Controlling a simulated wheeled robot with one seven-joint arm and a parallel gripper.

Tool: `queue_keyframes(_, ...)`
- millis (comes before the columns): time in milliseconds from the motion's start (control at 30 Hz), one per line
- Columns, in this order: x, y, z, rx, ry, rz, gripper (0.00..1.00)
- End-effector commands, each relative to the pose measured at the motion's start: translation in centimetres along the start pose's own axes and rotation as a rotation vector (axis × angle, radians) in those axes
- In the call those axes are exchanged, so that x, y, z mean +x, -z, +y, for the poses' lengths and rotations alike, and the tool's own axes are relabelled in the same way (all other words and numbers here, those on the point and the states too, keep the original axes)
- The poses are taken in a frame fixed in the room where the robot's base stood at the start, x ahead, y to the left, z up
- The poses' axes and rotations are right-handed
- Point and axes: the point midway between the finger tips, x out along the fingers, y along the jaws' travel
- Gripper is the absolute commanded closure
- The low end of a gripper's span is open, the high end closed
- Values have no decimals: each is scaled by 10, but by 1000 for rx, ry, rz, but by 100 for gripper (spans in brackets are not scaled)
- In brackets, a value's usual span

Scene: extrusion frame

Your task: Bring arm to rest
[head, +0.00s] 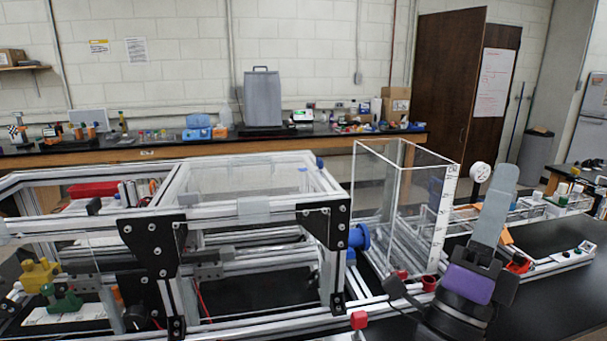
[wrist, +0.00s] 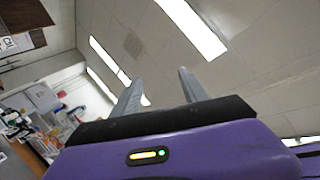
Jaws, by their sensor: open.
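My gripper (head: 503,172) stands at the right of the head view, pointing up, with its purple body below the grey fingers. From that side one finger largely covers the other. In the wrist view my gripper (wrist: 160,77) shows two grey fingers spread apart, with nothing between them. The wrist camera looks up at the ceiling lights (wrist: 192,25), tilted, so the gripper is raised and touches nothing that I can see.
An aluminium extrusion frame (head: 250,210) with clear panels fills the left and middle. A clear upright box (head: 412,205) stands just left of my gripper. Small items lie on the black table to the right. A bench (head: 280,146) runs along the back wall.

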Motion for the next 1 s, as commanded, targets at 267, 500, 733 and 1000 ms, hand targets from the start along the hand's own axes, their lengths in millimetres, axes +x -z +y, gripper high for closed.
queue_keyframes(267, -83, -3, 1, -378, 111, -347, 48)
queue_keyframes(500, -169, 14, 14, -642, 152, -623, 48)
queue_keyframes(733, -254, 48, 23, -841, 142, -875, 48)
queue_keyframes(1000, -344, 106, 16, -990, 55, -1146, 48)
